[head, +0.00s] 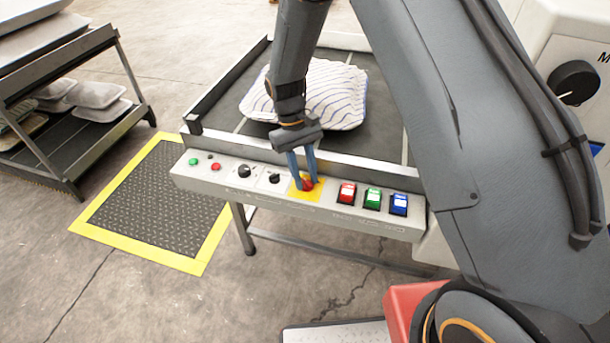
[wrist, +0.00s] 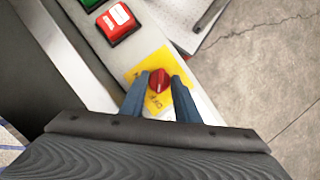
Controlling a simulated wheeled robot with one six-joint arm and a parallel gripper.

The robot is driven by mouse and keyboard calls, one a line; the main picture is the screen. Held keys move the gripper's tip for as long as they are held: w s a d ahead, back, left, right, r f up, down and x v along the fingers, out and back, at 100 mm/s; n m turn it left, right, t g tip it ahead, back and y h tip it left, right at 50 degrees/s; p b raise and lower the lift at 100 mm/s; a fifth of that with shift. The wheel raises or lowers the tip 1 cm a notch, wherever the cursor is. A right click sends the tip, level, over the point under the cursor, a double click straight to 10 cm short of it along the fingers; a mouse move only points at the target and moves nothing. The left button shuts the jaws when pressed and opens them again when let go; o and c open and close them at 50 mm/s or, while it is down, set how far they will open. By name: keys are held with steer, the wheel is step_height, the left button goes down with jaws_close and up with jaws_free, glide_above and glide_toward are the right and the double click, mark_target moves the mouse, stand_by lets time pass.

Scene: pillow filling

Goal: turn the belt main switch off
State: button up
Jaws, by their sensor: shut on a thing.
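The belt main switch is a red rotary knob (head: 308,184) on a yellow plate (head: 304,194), set in the grey control panel (head: 262,199) along the front of the belt table. My gripper (head: 304,180) reaches down from above, its blue fingers on either side of the knob and shut on it. In the wrist view the red knob (wrist: 159,81) sits between the two fingertips (wrist: 160,84), with a pale line across its face. Lettering on the yellow plate (wrist: 150,60) is partly hidden by the fingers, so I cannot read the knob's setting.
Right of the knob are red (head: 346,194), green (head: 372,199) and blue (head: 398,204) rocker switches; left are black knobs (head: 245,171) and small buttons. A striped pillow (head: 335,93) lies on the dark belt behind. A rack (head: 75,120) and yellow-edged mat (head: 160,200) stand left.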

steer(key=o, duration=1)
steer(key=b+v, duration=0.1)
steer(key=v, duration=0.6)
steer(key=shift+w+a+r, duration=0.1)
steer(key=shift+w+r, duration=0.05)
steer(key=shift+r, duration=0.2)
steer(key=s+d+r+m+t, duration=0.1)
steer(key=s+d+r, duration=0.1)
steer(key=s+d, duration=0.3)
steer(key=s+d+r+m+t+y, duration=0.1)
steer(key=s+d+r+m+t, duration=0.1)
steer(key=s+d, duration=0.4)
steer(key=s+d+r+m+t+y, duration=0.1)
steer(key=s+d+r, duration=0.3)
steer(key=s, duration=0.4)
steer(key=shift+d+r+m, duration=0.1)
steer(key=shift+d+m, duration=0.5)
steer(key=shift+d, duration=0.05)
